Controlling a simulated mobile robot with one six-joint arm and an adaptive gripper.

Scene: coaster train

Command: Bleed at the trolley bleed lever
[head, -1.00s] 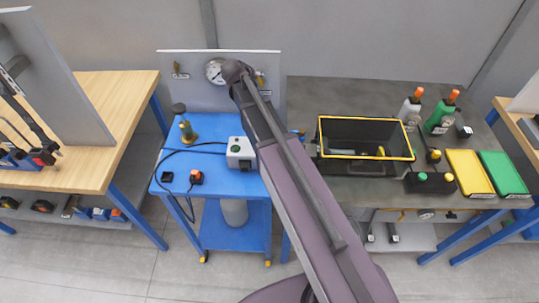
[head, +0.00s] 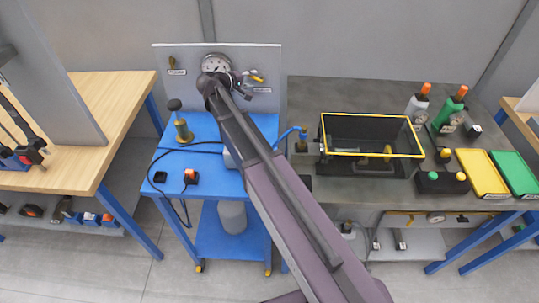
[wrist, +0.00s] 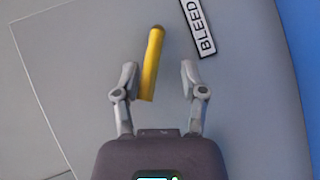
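The yellow bleed lever (head: 257,77) is on the upright grey panel (head: 180,95) of the blue trolley, right of the round gauge (head: 216,63). In the wrist view the lever (wrist: 152,62) stands nearly upright, tilted slightly, with its lower end between my fingertips, closer to the left one. The BLEED label (wrist: 199,28) is to its upper right. My gripper (wrist: 160,78) is open, a finger on each side of the lever's lower part. I cannot tell whether the left finger touches it. In the head view my gripper (head: 243,86) is small beside the lever.
The blue trolley top (head: 205,125) holds a brass fitting (head: 183,131), a black cable and a small orange-switched box (head: 191,177). My arm hides its right part. A wooden bench (head: 110,100) is at left. A grey bench at right holds a yellow-rimmed black bin (head: 325,138) and bottles.

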